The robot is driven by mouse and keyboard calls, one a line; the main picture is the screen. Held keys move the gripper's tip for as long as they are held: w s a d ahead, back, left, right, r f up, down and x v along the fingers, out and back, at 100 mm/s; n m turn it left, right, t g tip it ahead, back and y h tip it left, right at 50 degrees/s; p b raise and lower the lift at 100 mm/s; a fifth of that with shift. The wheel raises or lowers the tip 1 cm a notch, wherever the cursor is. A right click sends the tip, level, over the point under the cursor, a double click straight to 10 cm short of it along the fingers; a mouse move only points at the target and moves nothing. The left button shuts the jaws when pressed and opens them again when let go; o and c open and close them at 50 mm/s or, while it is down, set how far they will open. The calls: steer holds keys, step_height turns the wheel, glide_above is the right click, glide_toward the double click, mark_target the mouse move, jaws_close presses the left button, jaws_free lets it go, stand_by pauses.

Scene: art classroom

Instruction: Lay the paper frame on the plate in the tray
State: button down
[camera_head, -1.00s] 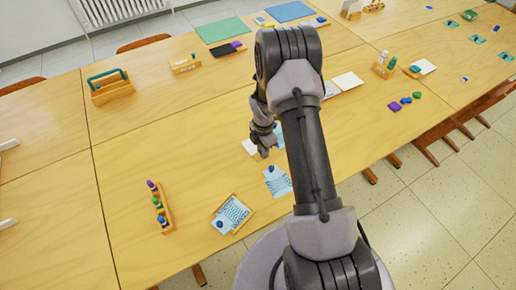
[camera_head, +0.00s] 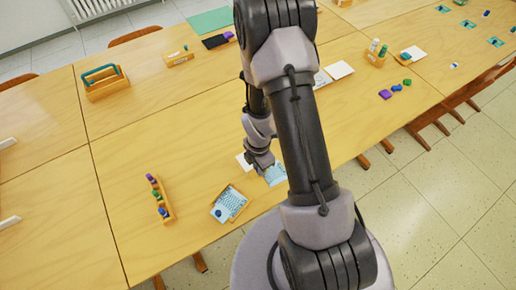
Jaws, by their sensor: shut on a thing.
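The tray (camera_head: 239,212) is a small wooden one near the table's front edge, left of my gripper. A light-blue patterned plate with a dark blue knob (camera_head: 218,212) lies in it. A pale blue sheet, which I take as the paper frame (camera_head: 275,176), is right of the tray, partly hidden by my arm. My gripper (camera_head: 264,168) is at the sheet's upper left, where its blue knob was, and is shut on it. The knob is hidden. I cannot tell whether the sheet is off the table.
A white sheet (camera_head: 242,161) lies just behind my gripper. A wooden rack with several coloured knobs (camera_head: 161,199) stands left of the tray. A wooden carrier with a green handle (camera_head: 104,82) is further back. The table between rack and tray is clear.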

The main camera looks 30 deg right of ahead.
steer(key=shift+s+a+r, duration=0.1)
steer(key=shift+s+a, duration=0.25)
steer(key=shift+s, duration=0.3)
steer(key=shift+s+a+r, duration=0.1)
steer(key=shift+s+a, duration=0.1)
steer(key=shift+s, duration=0.05)
steer(key=shift+a+r+n+p, duration=0.1)
steer(key=shift+a+n+p, duration=0.1)
steer(key=shift+n, duration=0.35)
steer(key=shift+a+r+n+p, duration=0.1)
steer(key=shift+n+p, duration=0.1)
steer(key=shift+n, duration=0.35)
steer(key=a+r+n+p, duration=0.25)
steer(key=a+n, duration=0.35)
steer(key=n, duration=1.3)
steer(key=f+b, duration=0.1)
steer(key=f, duration=0.1)
steer(key=f+b, duration=0.4)
steer(key=shift+w+d+f, duration=0.1)
steer(key=shift+w, duration=0.2)
steer(key=shift+f+b, duration=0.25)
steer(key=shift+b, duration=0.1)
steer(key=c, duration=1.2)
jaws_free()
steer(key=shift+c, duration=0.2)
